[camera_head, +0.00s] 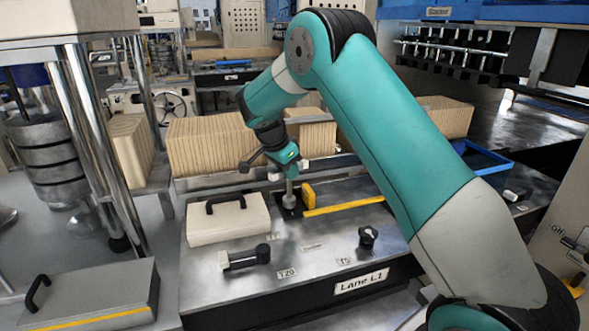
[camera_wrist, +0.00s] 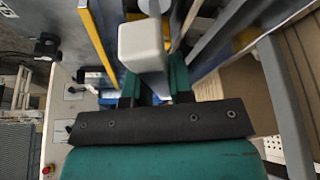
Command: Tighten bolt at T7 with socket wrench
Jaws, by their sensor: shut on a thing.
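My gripper (camera_head: 284,165) is above the metal Lane L1 table, shut on the socket wrench. The wrench's grey shaft (camera_head: 290,190) points down beneath the gripper. Its lower end meets a dark square spot (camera_head: 290,209) on the tabletop, and the bolt there is hidden. In the wrist view, a pale grey block-like part of the wrench (camera_wrist: 142,45) stands between my teal fingers (camera_wrist: 155,88). A small label (camera_head: 273,236), too small to read surely, lies in front of the spot.
A yellow upright block (camera_head: 308,196) and yellow strip (camera_head: 343,207) lie close right of the wrench. A cream case with black handle (camera_head: 228,220) is at left. Kraft stacks (camera_head: 211,145) are behind.

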